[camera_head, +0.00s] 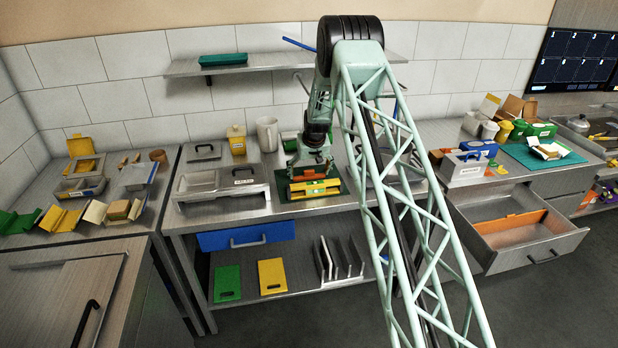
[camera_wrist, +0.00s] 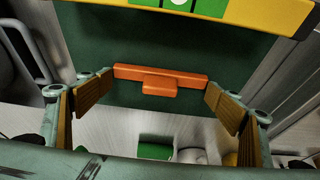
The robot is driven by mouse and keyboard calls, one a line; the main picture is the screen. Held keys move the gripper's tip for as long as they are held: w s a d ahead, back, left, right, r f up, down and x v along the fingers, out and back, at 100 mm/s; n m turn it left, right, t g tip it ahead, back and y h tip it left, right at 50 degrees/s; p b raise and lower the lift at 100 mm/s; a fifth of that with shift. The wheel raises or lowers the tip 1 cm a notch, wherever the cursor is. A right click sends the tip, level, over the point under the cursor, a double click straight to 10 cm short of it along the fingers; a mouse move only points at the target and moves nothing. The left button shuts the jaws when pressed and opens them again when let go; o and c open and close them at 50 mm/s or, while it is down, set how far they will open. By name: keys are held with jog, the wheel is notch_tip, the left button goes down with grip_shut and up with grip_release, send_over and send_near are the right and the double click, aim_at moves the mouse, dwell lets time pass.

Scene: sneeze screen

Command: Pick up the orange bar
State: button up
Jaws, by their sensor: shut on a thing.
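The orange bar (camera_wrist: 160,80) is a long flat strip with a small block at its middle. In the head view the orange bar (camera_head: 308,172) shows under my gripper (camera_head: 312,164), over the dark green mat (camera_head: 282,190) on the middle counter. I cannot tell whether the bar touches the mat. A yellow bar with green and white marks (camera_head: 315,188) lies in front of it, apart from it.
A grey divided tray (camera_head: 207,194) stands left of the mat. A white mug (camera_head: 267,134) and a yellow canister (camera_head: 236,141) stand behind. A shelf (camera_head: 275,65) hangs on the wall above. An open drawer (camera_head: 561,228) with an orange divider juts out at the right.

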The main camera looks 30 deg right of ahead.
dwell(0.3)
jog(key=shift+r+b, duration=0.4)
jog(key=shift+r, duration=4.6)
jog(key=shift+d, duration=0.1)
